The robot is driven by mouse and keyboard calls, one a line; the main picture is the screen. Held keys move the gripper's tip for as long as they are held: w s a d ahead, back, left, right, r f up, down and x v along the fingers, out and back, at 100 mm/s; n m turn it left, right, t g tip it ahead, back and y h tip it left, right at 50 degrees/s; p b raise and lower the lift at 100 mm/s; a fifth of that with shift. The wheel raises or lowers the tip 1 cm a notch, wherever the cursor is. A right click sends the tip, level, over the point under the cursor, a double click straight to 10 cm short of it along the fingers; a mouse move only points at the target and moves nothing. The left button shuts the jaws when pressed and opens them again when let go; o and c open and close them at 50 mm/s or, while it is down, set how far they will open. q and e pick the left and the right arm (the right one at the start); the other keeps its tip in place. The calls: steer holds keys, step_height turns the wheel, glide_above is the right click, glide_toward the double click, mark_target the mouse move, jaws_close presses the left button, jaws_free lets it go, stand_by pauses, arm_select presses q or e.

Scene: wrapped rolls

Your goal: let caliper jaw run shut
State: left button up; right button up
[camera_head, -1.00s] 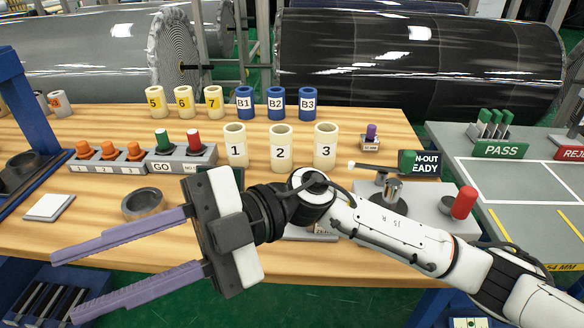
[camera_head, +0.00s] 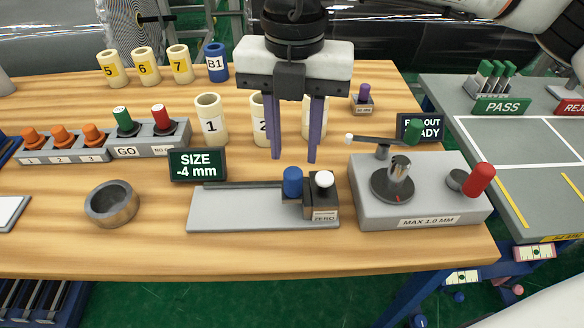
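The caliper (camera_head: 235,208) is a flat grey plate with a dark rail on the wooden bench. A blue knob (camera_head: 292,182), seemingly on its sliding jaw, stands close against the dark block (camera_head: 321,206) at the right end, which has a white button on top and a ZERO label. A small display (camera_head: 197,164) behind the plate's left end reads SIZE -4 mm. My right gripper (camera_head: 294,158) points down, open and empty, its purple fingers apart above and behind the blue knob. My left gripper is not in view.
A grey gauge (camera_head: 420,205) with a red knob and a lever stands right of the caliper. A metal ring (camera_head: 112,203) lies to the left. Cream cup 1 (camera_head: 210,120) and others stand behind, partly hidden by my gripper. A GO button box (camera_head: 148,140) is at left.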

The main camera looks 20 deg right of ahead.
mark_target(293, 172)
step_height(293, 172, down, 7)
steer(key=shift+f, duration=0.1)
stand_by(0.3)
jaws_close()
